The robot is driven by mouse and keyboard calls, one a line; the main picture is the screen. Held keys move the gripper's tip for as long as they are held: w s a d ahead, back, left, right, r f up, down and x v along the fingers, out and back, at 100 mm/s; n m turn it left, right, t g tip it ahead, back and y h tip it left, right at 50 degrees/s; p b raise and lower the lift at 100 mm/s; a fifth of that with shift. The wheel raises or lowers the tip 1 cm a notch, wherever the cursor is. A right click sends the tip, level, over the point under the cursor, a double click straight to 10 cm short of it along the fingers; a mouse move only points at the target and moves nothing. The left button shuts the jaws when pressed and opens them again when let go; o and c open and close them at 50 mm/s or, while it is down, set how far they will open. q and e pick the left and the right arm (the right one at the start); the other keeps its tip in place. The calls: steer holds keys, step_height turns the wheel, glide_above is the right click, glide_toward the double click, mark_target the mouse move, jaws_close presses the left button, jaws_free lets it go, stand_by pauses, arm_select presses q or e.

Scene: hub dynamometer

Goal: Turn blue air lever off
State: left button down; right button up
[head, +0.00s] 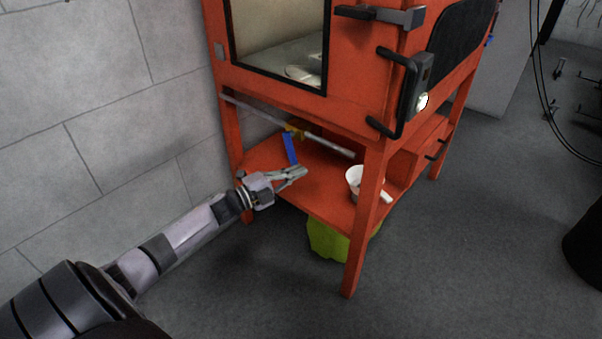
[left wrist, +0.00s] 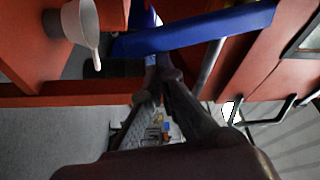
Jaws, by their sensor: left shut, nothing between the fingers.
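The blue air lever (head: 290,148) hangs down from a yellow fitting (head: 293,131) on the pipe under the orange cabinet. In the left wrist view the lever (left wrist: 195,35) spans the picture just beyond the fingertips. My left gripper (head: 305,171) is shut and empty, just below the lever's lower end in the head view. In the left wrist view its fingers (left wrist: 162,62) reach up to the lever's edge; whether they touch it I cannot tell. My right gripper is not in view.
The orange cabinet (head: 350,115) has legs and a lower shelf (head: 315,195). A white cup-like scoop (head: 358,180) sits on the shelf, right of my gripper. A green container (head: 327,242) is beneath. A grey block wall (head: 110,120) stands at left; the floor in front is clear.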

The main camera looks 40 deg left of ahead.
arm_select(q)
steer(key=shift+w+a+f+m+g, duration=0.1)
steer(key=shift+a+f+m+g, duration=0.2)
steer(key=shift+a+m, duration=0.5)
steer(key=shift+w+a+f+m+g, duration=0.1)
steer(key=shift+a+f+m+g, duration=0.2)
steer(key=shift+a+m, duration=0.45)
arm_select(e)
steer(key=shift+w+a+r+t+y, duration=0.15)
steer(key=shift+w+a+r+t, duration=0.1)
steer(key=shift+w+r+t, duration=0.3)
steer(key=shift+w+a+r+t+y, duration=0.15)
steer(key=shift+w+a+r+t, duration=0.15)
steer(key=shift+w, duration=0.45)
arm_select(q)
steer(key=shift+d, duration=0.1)
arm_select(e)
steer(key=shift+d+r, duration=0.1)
arm_select(q)
steer(key=shift+d, duration=0.1)
